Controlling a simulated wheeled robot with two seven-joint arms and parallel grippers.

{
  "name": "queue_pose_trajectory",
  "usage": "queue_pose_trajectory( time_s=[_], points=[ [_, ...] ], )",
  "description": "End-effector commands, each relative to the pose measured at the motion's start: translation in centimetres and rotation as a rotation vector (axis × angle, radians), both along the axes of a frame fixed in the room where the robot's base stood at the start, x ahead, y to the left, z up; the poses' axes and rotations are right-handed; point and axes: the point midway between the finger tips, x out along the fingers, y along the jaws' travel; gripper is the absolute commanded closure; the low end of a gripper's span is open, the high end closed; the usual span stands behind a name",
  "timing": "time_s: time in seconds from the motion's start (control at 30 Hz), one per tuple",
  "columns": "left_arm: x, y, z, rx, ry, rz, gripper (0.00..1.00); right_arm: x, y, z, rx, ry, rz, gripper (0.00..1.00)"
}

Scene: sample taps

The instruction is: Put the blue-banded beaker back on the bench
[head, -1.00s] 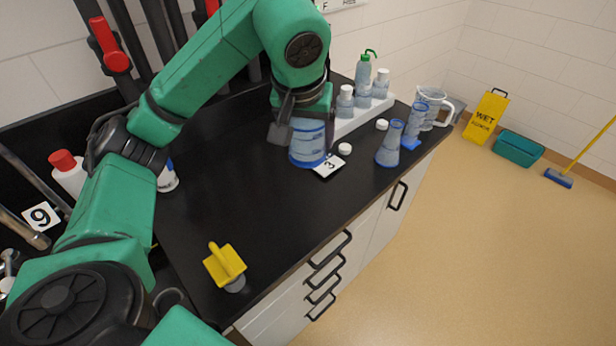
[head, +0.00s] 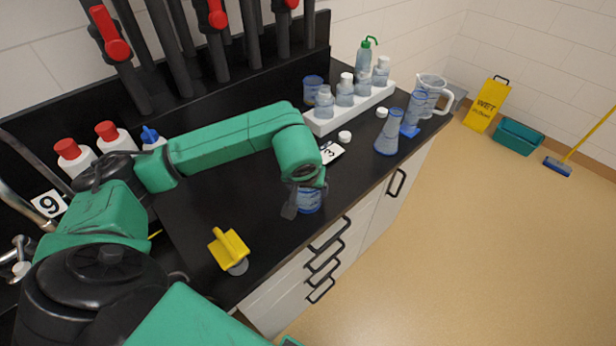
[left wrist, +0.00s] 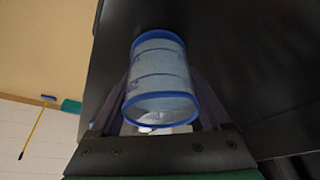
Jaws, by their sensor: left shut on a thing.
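The blue-banded beaker (head: 309,201) is clear with blue rims, held near the bench's front edge. My left gripper (head: 303,194) is shut on it, and the fingers partly cover it. In the left wrist view the beaker (left wrist: 162,75) sits between the two fingers (left wrist: 160,100), its open mouth towards the camera and dark surface around it. I cannot tell whether its base touches the black bench top (head: 200,205). My right gripper is not in view.
A yellow-handled tool (head: 230,248) lies front left of the beaker. A number 3 card (head: 331,152) lies behind it, with a conical flask (head: 389,136) to the right. A white rack (head: 345,115) of bottles and another beaker (head: 312,89) stand farther back.

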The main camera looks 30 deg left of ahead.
Motion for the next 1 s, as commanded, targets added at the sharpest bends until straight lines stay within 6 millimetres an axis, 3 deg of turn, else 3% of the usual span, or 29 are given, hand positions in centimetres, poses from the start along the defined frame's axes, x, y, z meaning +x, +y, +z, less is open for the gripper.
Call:
queue_pose_trajectory(
  time_s=[0.27,0.3,0.33,0.37,0.7,1.0],
  points=[
    [0.0,0.0,-0.3,-0.001,-0.001,0.0,1.0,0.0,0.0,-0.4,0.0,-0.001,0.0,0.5],
    [0.0,0.0,-0.3,0.0,0.0,0.0,0.16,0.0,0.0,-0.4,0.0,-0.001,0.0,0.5],
    [0.0,0.0,-0.2,0.0,0.0,0.0,0.04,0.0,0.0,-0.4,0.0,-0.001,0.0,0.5],
    [0.0,0.0,-0.2,0.0,0.0,0.0,0.0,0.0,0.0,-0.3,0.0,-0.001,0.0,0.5],
    [-0.2,-0.1,0.8,0.001,-0.003,0.0,0.0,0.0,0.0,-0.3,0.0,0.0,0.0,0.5],
    [-3.1,-1.0,8.0,0.001,-0.006,-0.003,0.0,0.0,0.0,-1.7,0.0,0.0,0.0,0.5]
  ],
)
